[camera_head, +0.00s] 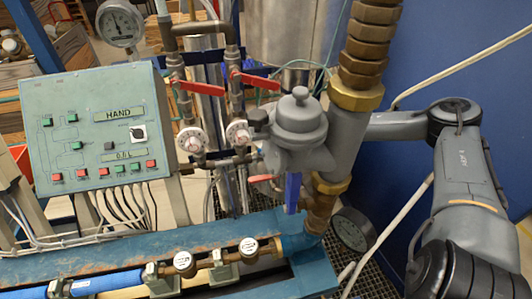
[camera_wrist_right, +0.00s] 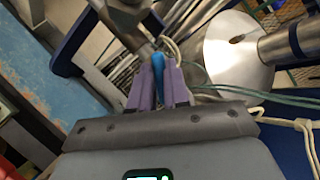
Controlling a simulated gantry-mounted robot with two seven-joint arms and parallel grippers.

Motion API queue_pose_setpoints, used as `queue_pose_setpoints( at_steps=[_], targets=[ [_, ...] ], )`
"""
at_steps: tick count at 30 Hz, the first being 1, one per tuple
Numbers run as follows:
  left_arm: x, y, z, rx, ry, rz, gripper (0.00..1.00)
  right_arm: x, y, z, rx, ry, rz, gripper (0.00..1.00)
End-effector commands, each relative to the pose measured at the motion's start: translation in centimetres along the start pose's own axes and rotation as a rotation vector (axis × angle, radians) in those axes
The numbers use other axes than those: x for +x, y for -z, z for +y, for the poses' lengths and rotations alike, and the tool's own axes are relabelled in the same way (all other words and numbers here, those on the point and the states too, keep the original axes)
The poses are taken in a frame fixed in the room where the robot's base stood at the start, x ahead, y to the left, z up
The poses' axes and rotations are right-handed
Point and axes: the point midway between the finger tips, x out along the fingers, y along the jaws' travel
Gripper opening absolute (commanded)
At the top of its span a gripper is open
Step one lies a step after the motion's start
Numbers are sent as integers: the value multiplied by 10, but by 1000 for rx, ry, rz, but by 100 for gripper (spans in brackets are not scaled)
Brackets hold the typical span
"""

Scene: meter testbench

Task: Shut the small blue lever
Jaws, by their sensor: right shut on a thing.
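The small blue lever (camera_wrist_right: 158,66) shows in the right wrist view as a narrow bright blue piece between the two purple fingers of my right gripper (camera_wrist_right: 158,88). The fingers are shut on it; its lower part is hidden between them. In the head view my right arm comes in from the right and passes behind the grey meter body and brass pipe, which hide its gripper. A blue lever (camera_head: 292,190) hangs downward below the grey meter body there; I cannot tell if it is the one held. My left gripper is in neither view.
Two red levers (camera_head: 200,88) (camera_head: 258,80) stand left of the grey meter body (camera_head: 300,130), above two round gauges. A green control box (camera_head: 92,130) is at left. A brass pipe (camera_head: 365,60) rises beside my right arm. A blue wall (camera_head: 440,50) bounds the right.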

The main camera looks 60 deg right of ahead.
Motion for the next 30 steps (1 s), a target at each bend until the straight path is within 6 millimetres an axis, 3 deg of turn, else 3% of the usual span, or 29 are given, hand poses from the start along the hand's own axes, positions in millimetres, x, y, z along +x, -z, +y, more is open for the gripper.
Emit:
queue_pose_setpoints(
  at_steps=[11,30],
  targets=[
    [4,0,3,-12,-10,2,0,0,-1,1,332,135,-1,0],
    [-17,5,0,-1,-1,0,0,-1,0,0,758,312,2,0]
  ],
)
